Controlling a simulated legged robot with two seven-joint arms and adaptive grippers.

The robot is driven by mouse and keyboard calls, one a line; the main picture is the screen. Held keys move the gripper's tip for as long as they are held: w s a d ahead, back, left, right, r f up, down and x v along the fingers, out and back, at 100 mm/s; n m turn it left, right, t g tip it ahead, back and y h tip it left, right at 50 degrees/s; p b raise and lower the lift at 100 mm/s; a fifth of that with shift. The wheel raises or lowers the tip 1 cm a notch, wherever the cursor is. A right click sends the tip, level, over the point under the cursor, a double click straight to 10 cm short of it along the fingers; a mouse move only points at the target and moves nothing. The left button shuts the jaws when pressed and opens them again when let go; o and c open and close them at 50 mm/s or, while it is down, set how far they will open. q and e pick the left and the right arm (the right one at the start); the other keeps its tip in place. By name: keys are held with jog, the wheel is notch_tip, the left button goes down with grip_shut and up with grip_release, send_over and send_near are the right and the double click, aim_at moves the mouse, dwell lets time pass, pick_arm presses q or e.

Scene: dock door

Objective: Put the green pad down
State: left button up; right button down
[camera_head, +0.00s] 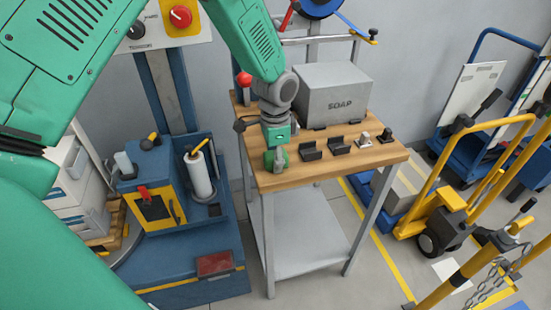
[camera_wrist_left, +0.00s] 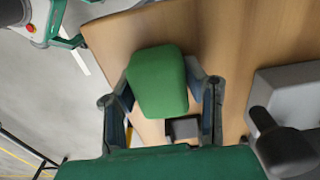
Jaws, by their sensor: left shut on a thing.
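The green pad (camera_wrist_left: 158,80) is between the two fingers of my left gripper (camera_wrist_left: 165,100) in the left wrist view, with the fingers against its sides. In the head view my left gripper (camera_head: 279,158) points down over the front left part of the wooden bench top (camera_head: 300,177), and a bit of green shows at its fingers. It is shut on the pad. I cannot tell whether the pad touches the wood or hangs just above it. My right gripper is not in view.
A row of small dark holders (camera_head: 311,150) stands just right of the gripper. A grey soap box (camera_head: 333,95) stands behind them. A blue station with a white roll (camera_head: 199,175) is left of the bench. A yellow-handled trolley (camera_head: 433,218) stands at the right.

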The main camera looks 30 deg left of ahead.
pick_arm(q)
jog(key=o, duration=1)
notch_tip(320, 180, up, 12)
jog(key=shift+r+p, duration=0.1)
jog(key=shift+p, duration=0.3)
